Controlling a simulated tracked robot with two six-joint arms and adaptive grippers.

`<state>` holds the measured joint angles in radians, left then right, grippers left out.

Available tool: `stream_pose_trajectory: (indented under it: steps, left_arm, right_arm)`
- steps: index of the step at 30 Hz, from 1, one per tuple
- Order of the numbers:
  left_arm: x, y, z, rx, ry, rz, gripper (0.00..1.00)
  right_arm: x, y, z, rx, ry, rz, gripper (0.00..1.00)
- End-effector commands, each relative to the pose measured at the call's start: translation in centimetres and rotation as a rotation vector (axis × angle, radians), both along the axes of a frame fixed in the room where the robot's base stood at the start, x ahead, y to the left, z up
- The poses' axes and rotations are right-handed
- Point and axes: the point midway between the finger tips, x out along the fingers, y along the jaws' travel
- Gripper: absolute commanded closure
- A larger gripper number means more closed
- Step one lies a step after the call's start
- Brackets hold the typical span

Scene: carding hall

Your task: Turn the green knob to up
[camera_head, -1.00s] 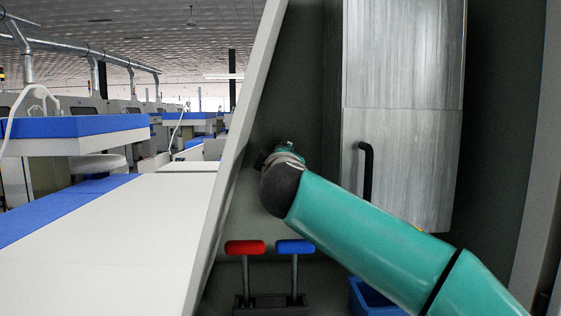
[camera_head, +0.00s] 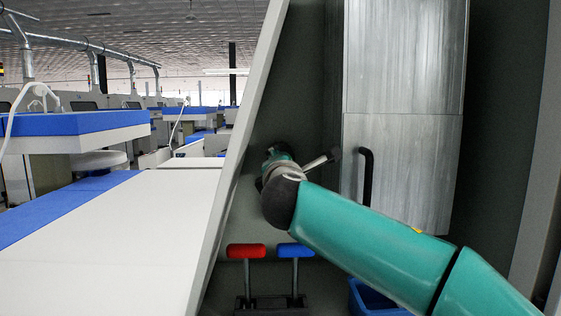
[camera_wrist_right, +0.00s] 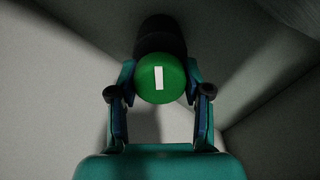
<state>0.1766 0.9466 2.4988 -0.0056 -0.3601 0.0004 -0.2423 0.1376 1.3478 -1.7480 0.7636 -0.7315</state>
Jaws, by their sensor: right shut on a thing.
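The green knob (camera_wrist_right: 174,82) is in the right wrist view, its round face toward the camera. A white bar mark on it stands nearly upright in that picture. My right gripper (camera_wrist_right: 160,74) is shut on the knob, one finger at each side. A dark round part lies behind the knob. In the head view my right arm reaches in from the lower right and its wrist hides the knob; the fingers cannot be made out there. My left gripper is not in view.
A red-handled lever (camera_head: 246,251) and a blue-handled lever (camera_head: 295,250) stand below my wrist. A grey cabinet (camera_head: 402,170) with a black handle (camera_head: 367,176) is to the right. A blue bin (camera_head: 376,299) sits low. A slanted panel edge (camera_head: 237,150) lies left.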

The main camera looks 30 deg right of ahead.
Motion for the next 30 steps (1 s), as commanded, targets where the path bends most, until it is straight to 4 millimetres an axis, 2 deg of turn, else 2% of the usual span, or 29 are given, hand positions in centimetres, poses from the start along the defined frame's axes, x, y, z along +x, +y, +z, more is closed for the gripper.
stream_pose_trajectory:
  steps: [1, 30]
  left_arm:
    - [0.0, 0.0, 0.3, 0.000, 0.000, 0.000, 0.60]
    - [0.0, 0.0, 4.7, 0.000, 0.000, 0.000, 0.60]
  right_arm:
    - [0.3, 0.3, -0.5, -0.034, 0.036, 0.005, 0.86]
    - [0.1, -0.1, -0.8, -0.782, 0.495, 0.008, 0.86]
